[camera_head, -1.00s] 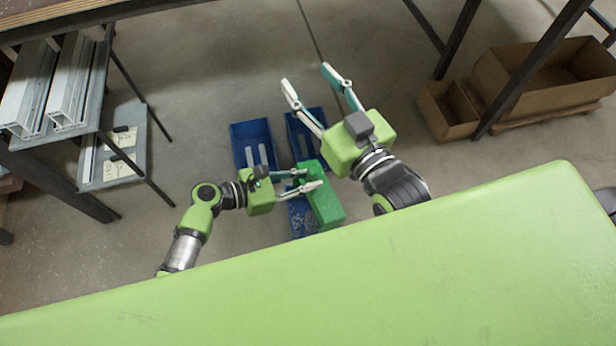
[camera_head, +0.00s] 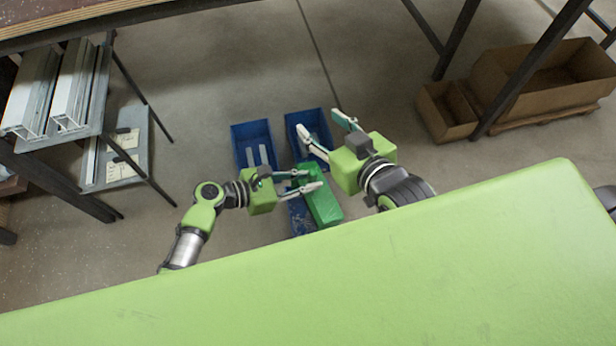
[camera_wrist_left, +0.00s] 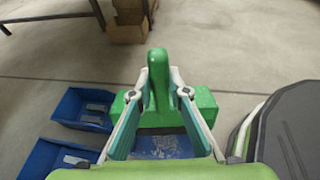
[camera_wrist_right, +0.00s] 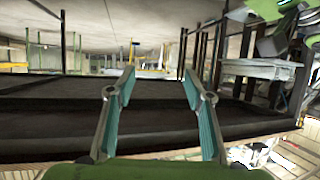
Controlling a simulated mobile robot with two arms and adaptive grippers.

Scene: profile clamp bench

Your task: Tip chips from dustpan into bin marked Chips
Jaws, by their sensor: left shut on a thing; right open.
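My left gripper (camera_head: 311,180) is shut on the green dustpan (camera_head: 324,205). In the left wrist view the dustpan's upright handle (camera_wrist_left: 158,75) stands between the two fingers. The dustpan is over or beside a blue bin (camera_head: 299,217) that holds small pale chips; this bin's inside also shows in the left wrist view (camera_wrist_left: 165,147). I cannot read a mark on any bin. I cannot tell whether chips are in the dustpan. My right gripper (camera_head: 321,127) is open and empty, above and to the right of the dustpan in the head view.
Two more blue bins, one at left (camera_head: 238,150) and one at right (camera_head: 291,128), hold grey pieces. Cardboard boxes (camera_head: 545,75) stand at the far right. A rack with metal profiles (camera_head: 60,90) stands at the left. Open floor (camera_head: 200,60) lies between.

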